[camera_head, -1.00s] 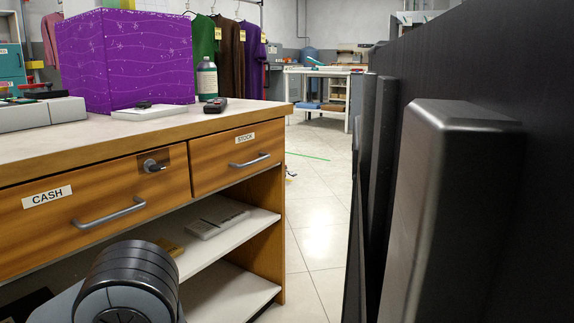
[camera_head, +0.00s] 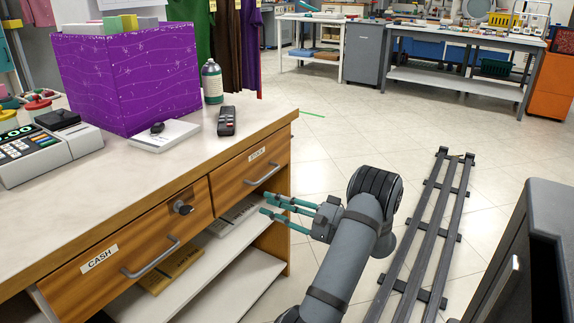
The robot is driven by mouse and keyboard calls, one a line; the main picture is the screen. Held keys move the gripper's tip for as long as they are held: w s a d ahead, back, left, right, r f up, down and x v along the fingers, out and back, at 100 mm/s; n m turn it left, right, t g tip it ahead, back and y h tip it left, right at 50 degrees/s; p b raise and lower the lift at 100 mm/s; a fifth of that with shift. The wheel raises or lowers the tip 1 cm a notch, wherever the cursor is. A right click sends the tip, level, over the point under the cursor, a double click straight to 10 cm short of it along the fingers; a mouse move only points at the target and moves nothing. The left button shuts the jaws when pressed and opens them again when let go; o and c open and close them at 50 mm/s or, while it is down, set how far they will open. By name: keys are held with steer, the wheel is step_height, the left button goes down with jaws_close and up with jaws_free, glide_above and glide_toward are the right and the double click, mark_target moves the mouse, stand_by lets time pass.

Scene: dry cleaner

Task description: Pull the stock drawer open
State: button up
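The stock drawer (camera_head: 235,187) is the right-hand wooden drawer under the counter top, with a small "STOCK" label and a grey bar handle (camera_head: 263,175). Its front looks flush with the counter, so it is shut. My gripper (camera_head: 266,203) has teal fingers and points left toward the counter, just below and in front of the handle in the picture. The fingers are apart with nothing seen between them. They do not appear to touch the handle, though the depth gap is hard to tell.
The cash drawer (camera_head: 120,262), with its own handle and a key lock (camera_head: 182,207), is on the left. Below are open shelves (camera_head: 210,268). A purple box (camera_head: 130,80), register (camera_head: 45,148) and bottle (camera_head: 212,82) stand on the counter. Dark floor rails (camera_head: 430,225) run at right.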

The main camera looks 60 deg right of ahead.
mark_target(266, 177)
steer(key=s+d+r+m+t+h, duration=0.1)
steer(key=s+d+r+m+h, duration=0.15)
steer(key=d, duration=0.25)
steer(key=shift+n+h, duration=0.25)
steer(key=shift+h, duration=0.1)
steer(key=w, duration=0.3)
steer(key=w+r, duration=0.1)
steer(key=w, duration=0.1)
steer(key=w+b, duration=0.1)
steer(key=w, duration=0.2)
steer(key=shift+w+d+r, duration=0.1)
steer(key=shift+w+r, duration=0.05)
steer(key=shift+w, duration=0.2)
steer(key=c, duration=0.3)
steer(key=c, duration=0.4)
jaws_close()
